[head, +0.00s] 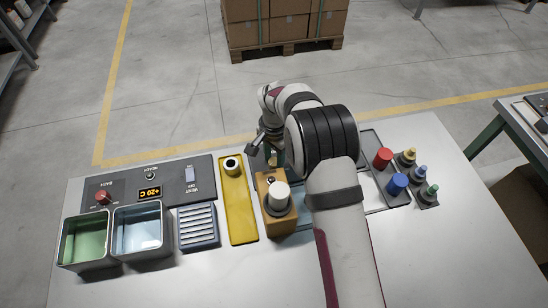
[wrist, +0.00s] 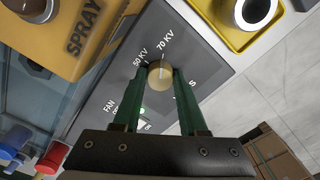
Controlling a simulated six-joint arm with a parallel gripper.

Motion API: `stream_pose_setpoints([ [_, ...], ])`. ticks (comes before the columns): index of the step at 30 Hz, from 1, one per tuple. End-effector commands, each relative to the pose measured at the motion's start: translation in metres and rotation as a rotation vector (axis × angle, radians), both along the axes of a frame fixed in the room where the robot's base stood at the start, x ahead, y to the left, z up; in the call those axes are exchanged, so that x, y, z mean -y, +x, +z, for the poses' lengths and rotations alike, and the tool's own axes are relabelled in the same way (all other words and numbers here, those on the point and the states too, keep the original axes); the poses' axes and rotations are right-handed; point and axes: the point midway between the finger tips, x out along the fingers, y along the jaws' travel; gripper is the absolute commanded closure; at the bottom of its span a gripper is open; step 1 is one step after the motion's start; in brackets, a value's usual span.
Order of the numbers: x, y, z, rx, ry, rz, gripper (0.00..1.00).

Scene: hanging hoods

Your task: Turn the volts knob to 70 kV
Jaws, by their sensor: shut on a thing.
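In the wrist view, the tan round volts knob (wrist: 160,72) stands on a dark grey panel (wrist: 205,60). The labels 50 KV and 70 KV are printed beyond it, 50 at the left and 70 nearer the top. A light mark shows at the knob's far edge; its exact setting is hard to read. My gripper (wrist: 161,82) has its green fingers on both sides of the knob and is shut on it. The VOLTS label is mostly hidden by a finger. In the head view my gripper (head: 266,147) is at the table's far edge, and my arm hides the knob.
An orange SPRAY box (head: 264,188) stands close by, with a yellow tray (head: 240,222) to its left. A FAN switch (wrist: 142,113) is near my left finger. Left are a control panel (head: 170,188) and two tanks. Red (head: 383,157) and blue (head: 396,183) caps stand right.

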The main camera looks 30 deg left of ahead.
Motion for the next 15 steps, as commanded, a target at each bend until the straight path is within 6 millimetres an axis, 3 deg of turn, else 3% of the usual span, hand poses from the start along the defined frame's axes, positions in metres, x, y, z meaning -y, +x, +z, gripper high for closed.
stream_pose_setpoints([
  [15, 0.0006, -0.0018, -0.0009, -0.006, -0.003, -0.087, 1.0],
])
